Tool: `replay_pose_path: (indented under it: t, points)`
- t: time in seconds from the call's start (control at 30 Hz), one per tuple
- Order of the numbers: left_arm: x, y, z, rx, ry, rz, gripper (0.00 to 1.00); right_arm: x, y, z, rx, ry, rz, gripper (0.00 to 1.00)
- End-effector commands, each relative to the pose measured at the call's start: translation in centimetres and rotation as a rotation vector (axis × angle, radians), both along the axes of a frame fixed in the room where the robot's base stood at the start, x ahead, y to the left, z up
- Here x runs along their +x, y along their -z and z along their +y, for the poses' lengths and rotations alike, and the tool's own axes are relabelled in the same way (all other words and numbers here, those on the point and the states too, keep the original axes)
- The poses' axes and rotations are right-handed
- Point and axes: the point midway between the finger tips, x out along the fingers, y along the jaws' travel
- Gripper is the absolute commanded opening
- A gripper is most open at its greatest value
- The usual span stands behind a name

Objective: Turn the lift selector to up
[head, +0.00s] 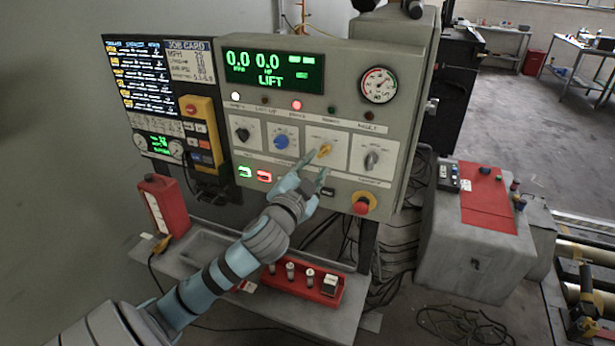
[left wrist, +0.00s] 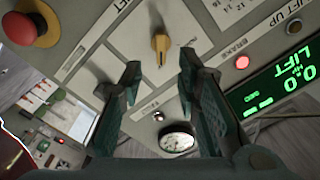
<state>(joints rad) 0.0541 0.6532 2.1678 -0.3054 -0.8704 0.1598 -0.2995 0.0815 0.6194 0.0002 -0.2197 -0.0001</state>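The grey control panel (head: 405,135) has a row of selector knobs: black (head: 242,134), blue (head: 281,142), yellow (head: 323,151) and grey (head: 371,160). My left gripper (head: 308,180) is open in front of the panel, just below the yellow knob. In the left wrist view, the yellow knob (left wrist: 160,46) lies beyond the gap between the open fingertips (left wrist: 158,66), and they appear apart from it. The green display (head: 272,71) reads LIFT. My right gripper is not in view.
A red emergency button (head: 361,206) sits at the panel's lower right, and a yellow pendant (head: 200,128) hangs at its left. A red tray of small parts (head: 300,285) lies on the shelf below. A pressure gauge (head: 379,85) is at upper right.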

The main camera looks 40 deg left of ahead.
Motion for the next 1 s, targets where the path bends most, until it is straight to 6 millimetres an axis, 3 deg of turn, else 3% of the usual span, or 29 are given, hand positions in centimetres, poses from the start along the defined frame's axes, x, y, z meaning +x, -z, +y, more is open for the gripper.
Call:
replay_pose_path:
  t: [0.1,0.27,0.83,0.93,1.0]
  points:
    - [-3.0,0.0,-1.1,0.002,0.003,0.002,0.30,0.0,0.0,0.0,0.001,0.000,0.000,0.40]
    - [-5.3,0.0,-1.9,0.002,0.001,0.001,0.30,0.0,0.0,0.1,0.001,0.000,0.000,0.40]
    - [-5.6,0.1,-1.9,-0.002,-0.002,0.002,0.30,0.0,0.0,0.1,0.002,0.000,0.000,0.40]
    - [-6.2,2.1,-2.0,-0.042,-0.019,0.052,0.30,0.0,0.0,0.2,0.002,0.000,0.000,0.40]
    - [-7.5,5.7,-2.3,-0.111,-0.049,0.146,0.30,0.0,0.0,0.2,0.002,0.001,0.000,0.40]
